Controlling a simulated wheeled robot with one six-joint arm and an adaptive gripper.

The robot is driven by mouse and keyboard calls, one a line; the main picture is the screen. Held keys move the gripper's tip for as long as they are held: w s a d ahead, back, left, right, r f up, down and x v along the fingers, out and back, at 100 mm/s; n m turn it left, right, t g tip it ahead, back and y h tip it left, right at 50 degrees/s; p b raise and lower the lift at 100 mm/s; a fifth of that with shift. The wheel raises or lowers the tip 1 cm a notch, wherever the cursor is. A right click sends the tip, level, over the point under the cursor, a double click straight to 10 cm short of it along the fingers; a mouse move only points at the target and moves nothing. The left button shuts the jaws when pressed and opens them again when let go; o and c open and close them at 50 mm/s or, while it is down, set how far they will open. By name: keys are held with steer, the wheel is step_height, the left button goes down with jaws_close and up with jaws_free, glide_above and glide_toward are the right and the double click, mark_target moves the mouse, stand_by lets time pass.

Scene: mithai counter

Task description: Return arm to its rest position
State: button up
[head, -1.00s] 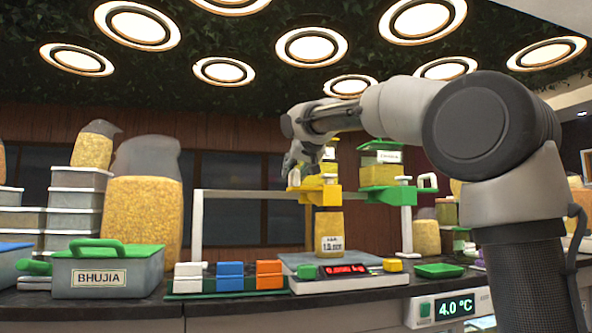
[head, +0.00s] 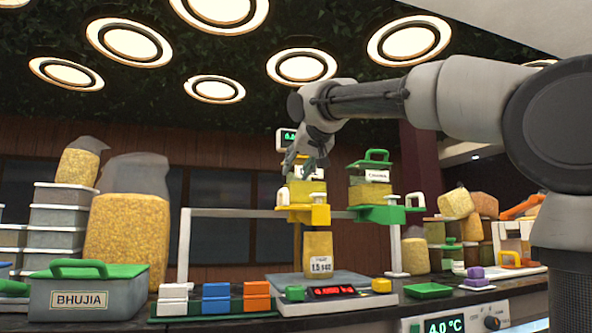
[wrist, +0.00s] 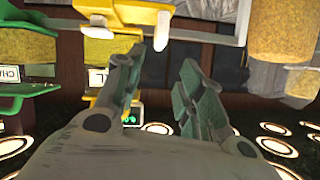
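My gripper (head: 305,168) is raised above the counter, in front of the yellow dispenser holder (head: 308,214) in the head view. In the wrist view my gripper (wrist: 160,85) shows two green-grey fingers spread apart with nothing between them. The wrist view appears upside down, with ceiling lamps along its bottom edge. My arm reaches in from the right of the head view, its forearm roughly level and the wrist bent down.
A scale (head: 345,301) holds a filled jar (head: 318,253) under the yellow holder. A green holder (head: 378,213) stands beside it. The BHUJIA box (head: 88,299), coloured blocks (head: 215,299) and a green tray (head: 428,290) sit on the counter. Tall jars and stacked tubs stand at left.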

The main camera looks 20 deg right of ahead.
stand_by(0.4)
step_height(320, 180, down, 13)
steer(key=s+n+g, duration=0.2)
steer(key=n+g, duration=0.1)
steer(key=s+d+f+g, duration=0.2)
steer(key=s+d+f, duration=0.2)
steer(key=s+f, duration=0.5)
steer(key=s+d+f+m+g, duration=0.1)
steer(key=s+d+f, duration=0.4)
steer(key=s+f, duration=0.5)
steer(key=s+d+f+g+h, duration=0.1)
steer(key=s+d+f+g, duration=0.2)
steer(key=s+f, duration=0.7)
steer(key=shift+s+d+f+m, duration=0.15)
steer(key=shift+d+f+m, duration=0.15)
steer(key=shift+d+f, duration=0.7)
